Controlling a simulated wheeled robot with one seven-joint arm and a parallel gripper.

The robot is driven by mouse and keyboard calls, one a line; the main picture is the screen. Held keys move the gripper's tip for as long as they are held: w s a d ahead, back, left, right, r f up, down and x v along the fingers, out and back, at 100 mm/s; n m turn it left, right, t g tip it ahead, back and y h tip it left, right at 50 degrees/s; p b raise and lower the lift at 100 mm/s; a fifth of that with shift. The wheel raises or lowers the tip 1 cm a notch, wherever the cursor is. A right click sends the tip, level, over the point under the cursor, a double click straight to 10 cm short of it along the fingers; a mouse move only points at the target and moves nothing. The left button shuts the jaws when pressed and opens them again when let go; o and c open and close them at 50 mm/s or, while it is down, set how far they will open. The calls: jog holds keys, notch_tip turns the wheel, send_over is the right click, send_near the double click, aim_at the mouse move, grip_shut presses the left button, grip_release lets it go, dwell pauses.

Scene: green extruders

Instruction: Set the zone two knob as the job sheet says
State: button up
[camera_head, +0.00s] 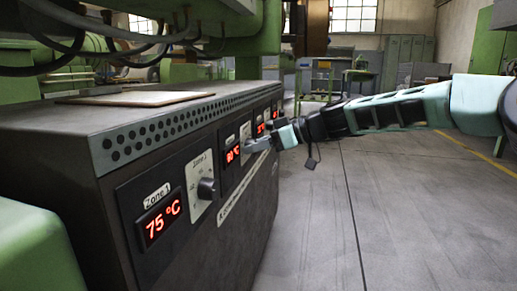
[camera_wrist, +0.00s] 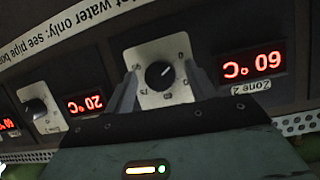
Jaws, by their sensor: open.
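The zone two knob (camera_wrist: 158,75) is a round black knob on a pale dial plate (camera_wrist: 178,94), seen upside down in the wrist view. A white mark on it seems to point to the picture's upper right. Beside it a red display (camera_wrist: 252,64) labelled Zone 2 appears to read 60 °C. My gripper (camera_wrist: 161,71) is open, with one finger on each side of the knob; I cannot tell whether they touch it. In the head view my gripper (camera_head: 258,145) is at the panel's face and covers this knob. No readable job sheet is in view.
The zone 1 display (camera_head: 163,219) reads 75 °C, with its knob (camera_head: 206,188) close by. Another knob (camera_wrist: 35,109) and display (camera_wrist: 86,103) sit left in the wrist view. A flat board (camera_head: 135,98) lies on the dark cabinet. The floor (camera_head: 390,210) to the right is clear.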

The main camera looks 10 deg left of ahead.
jog(key=shift+c, duration=0.2)
jog(key=c, duration=0.9)
jog(key=shift+r+p, duration=0.15)
jog(key=shift+p, duration=0.35)
